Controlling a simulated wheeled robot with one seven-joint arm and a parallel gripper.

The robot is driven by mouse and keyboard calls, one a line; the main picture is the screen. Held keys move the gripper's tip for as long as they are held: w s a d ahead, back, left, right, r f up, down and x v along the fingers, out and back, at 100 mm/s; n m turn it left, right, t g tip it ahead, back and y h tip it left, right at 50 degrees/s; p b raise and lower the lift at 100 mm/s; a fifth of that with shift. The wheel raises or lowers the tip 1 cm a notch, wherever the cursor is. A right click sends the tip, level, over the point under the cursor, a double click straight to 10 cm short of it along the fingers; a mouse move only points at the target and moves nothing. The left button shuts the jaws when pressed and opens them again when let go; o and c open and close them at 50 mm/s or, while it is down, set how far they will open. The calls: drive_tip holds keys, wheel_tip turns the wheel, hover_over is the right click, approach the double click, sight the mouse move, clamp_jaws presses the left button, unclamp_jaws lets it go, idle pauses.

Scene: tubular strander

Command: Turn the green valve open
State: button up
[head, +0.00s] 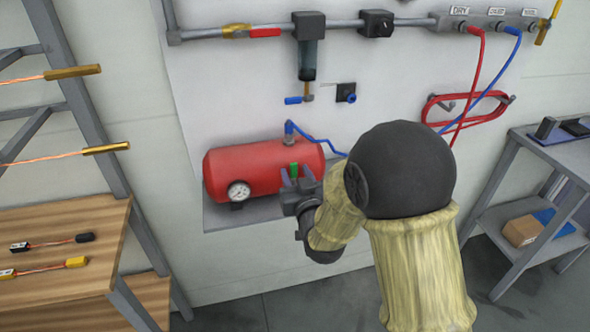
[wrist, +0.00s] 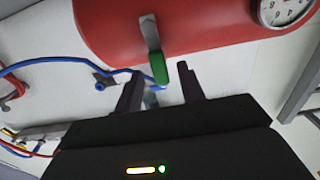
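The green valve handle (head: 294,169) is on the front right part of the red tank (head: 250,168), just beyond my gripper. In the wrist view the green handle (wrist: 160,70) hangs at the end of a grey metal lever, in front of the red tank (wrist: 200,25). My gripper (head: 297,178) is in front of the tank. In the wrist view my gripper (wrist: 158,80) has its two dark fingers spread apart. The handle's tip lies between the fingers in the picture; I cannot tell whether it is in depth. No contact shows.
A round gauge (head: 238,191) sits on the tank's left front. A blue hose (head: 318,137) runs from the tank top to the right. A blue-handled valve (head: 298,99) hangs above the tank. A wooden bench (head: 70,225) stands left, a grey table (head: 545,150) right.

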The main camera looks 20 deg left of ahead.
drive_tip(key=shift+w+a, duration=0.35)
drive_tip(key=shift+w, duration=0.1)
drive_tip(key=shift+c, duration=0.2)
clamp_jaws()
